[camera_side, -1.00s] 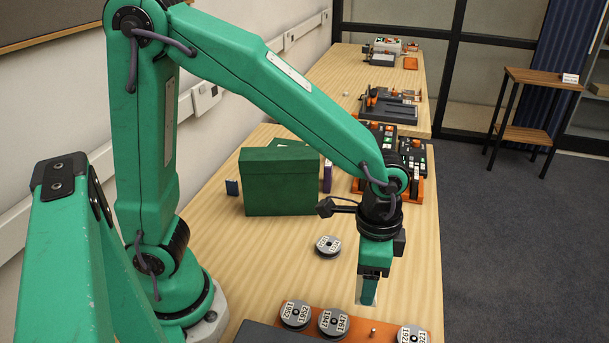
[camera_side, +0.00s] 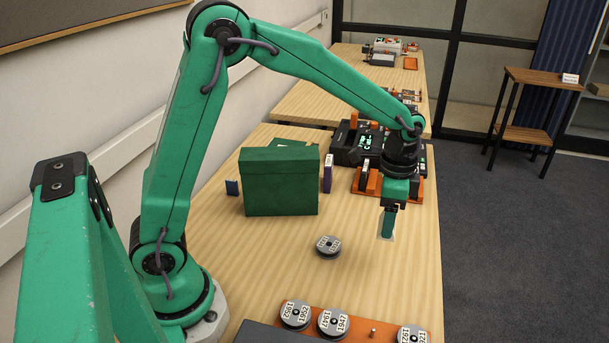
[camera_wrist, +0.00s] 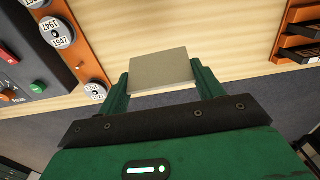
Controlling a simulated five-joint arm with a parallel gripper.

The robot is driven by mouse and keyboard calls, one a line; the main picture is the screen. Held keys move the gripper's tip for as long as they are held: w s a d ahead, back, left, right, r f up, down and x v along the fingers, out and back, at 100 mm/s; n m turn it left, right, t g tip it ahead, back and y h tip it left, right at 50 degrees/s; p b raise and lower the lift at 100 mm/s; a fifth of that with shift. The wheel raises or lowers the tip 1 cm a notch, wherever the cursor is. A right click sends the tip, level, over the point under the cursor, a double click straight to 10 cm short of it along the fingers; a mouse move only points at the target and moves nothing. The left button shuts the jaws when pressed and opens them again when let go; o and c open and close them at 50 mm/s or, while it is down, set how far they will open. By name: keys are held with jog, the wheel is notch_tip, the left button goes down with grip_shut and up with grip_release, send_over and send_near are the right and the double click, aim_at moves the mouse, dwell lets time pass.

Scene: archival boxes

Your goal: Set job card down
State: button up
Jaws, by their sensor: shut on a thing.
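The job card (camera_wrist: 162,70) is a plain pale grey-beige rectangle, held between the two green fingers of my gripper (camera_wrist: 160,82) in the wrist view. In the side view my gripper (camera_side: 388,222) points down over the right part of the wooden table. The card (camera_side: 388,236) shows there as a small pale edge around the fingertips. It looks held above the wood, but I cannot tell how high. My gripper is shut on the card.
A green archival box (camera_side: 280,182) stands at the back left. A grey labelled disc (camera_side: 328,246) lies on the table. An orange rack (camera_side: 378,333) with several discs lies in front. Dark equipment with orange parts (camera_side: 370,180) stands behind my gripper. Bare wood (camera_side: 290,255) lies between.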

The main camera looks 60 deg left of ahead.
jog(key=shift+w+a, duration=0.75)
jog(key=shift+a, duration=0.3)
jog(key=w+a+f, duration=0.1)
jog(key=a+f, duration=0.1)
jog(key=a, duration=0.1)
jog(key=w+a+f, duration=0.2)
jog(key=a, duration=0.2)
jog(key=w+a+f, duration=0.1)
jog(key=a+f, duration=0.2)
jog(key=shift+w+a, duration=0.3)
jog(key=shift+w, duration=0.1)
jog(key=shift+f, duration=0.15)
jog(key=shift+f, duration=1.85)
jog(key=shift+f, duration=0.15)
jog(key=o, duration=0.9)
jog(key=shift+o, duration=0.2)
